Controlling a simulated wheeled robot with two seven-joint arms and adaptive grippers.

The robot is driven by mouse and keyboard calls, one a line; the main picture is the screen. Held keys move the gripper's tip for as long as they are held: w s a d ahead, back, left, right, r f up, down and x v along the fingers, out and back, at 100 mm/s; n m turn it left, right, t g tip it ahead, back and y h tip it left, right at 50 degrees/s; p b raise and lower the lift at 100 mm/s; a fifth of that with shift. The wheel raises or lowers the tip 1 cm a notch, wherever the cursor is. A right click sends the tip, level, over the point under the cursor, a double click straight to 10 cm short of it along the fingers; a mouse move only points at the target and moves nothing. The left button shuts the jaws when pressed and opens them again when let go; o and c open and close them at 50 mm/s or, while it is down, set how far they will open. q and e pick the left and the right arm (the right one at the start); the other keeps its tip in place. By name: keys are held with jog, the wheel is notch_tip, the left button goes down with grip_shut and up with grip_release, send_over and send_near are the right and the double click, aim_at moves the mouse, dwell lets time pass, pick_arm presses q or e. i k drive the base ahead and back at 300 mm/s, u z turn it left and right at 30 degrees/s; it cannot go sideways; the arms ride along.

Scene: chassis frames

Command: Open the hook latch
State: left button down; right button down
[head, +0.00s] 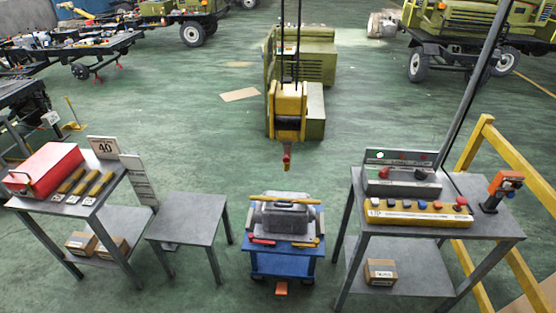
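A yellow crane hook block (287,101) hangs from dark cables in the upper middle of the head view. Its small hook (286,156) hangs below it, orange to red toward the tip. The latch on the hook is too small to make out, and I cannot tell whether it is open or shut. Neither of my grippers is in view, and nothing is seen touching the hook.
Below the hook stands a blue cart (286,265) with a grey part and tools. At right is a metal table (466,243) with a yellow button box (418,211). At left stand a red toolbox (45,169) and an empty stool (187,232). Green floor lies around the hook.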

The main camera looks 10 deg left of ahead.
aim_at(286, 158)
jog(key=u, duration=0.6)
jog(key=i, duration=0.9)
jog(key=z, duration=0.35)
